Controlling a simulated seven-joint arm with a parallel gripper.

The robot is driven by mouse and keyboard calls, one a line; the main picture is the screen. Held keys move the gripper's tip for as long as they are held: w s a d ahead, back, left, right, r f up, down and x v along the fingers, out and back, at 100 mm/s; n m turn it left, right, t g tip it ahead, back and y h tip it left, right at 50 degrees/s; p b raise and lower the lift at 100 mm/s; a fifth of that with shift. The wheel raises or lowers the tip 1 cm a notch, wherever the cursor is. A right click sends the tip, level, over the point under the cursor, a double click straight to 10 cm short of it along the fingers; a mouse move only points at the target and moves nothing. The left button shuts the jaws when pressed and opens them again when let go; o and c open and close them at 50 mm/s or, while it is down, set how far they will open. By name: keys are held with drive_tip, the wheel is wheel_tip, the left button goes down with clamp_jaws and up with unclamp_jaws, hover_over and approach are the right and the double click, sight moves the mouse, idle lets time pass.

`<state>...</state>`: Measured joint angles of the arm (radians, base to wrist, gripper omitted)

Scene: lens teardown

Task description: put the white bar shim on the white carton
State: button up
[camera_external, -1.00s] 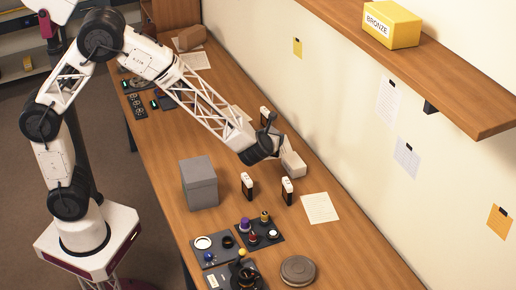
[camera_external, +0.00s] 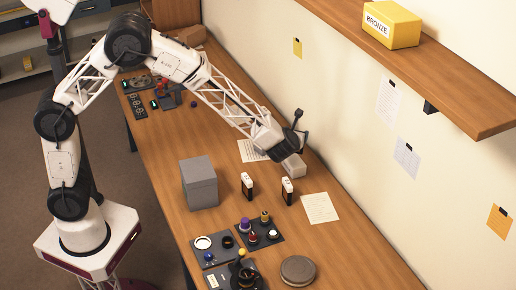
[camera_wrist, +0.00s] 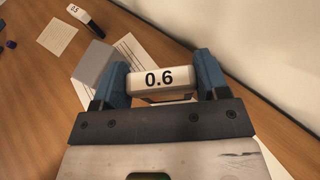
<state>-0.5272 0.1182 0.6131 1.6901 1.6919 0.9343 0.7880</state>
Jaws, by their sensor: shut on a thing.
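My gripper (camera_wrist: 161,80) is shut on a white bar shim (camera_wrist: 158,78) marked 0.6, with one blue finger at each end. In the external view my gripper (camera_external: 292,152) is low over the table near the wall. A pale boxy thing (camera_external: 293,168) shows right below it; I cannot tell whether this is the white carton, the held shim or both. Contact under the shim is hidden.
Two small dark pieces with white tops (camera_external: 247,186) (camera_external: 287,191) stand close in front of my gripper. A grey box (camera_external: 200,183) is to the left. A sheet (camera_external: 321,208) lies at the right. Trays of parts fill the front. The wall is close on the right.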

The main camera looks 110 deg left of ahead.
drive_tip(key=shift+f, duration=1.7)
drive_tip(key=shift+f, duration=0.15)
drive_tip(key=o, duration=0.9)
drive_tip(key=v, duration=1.2)
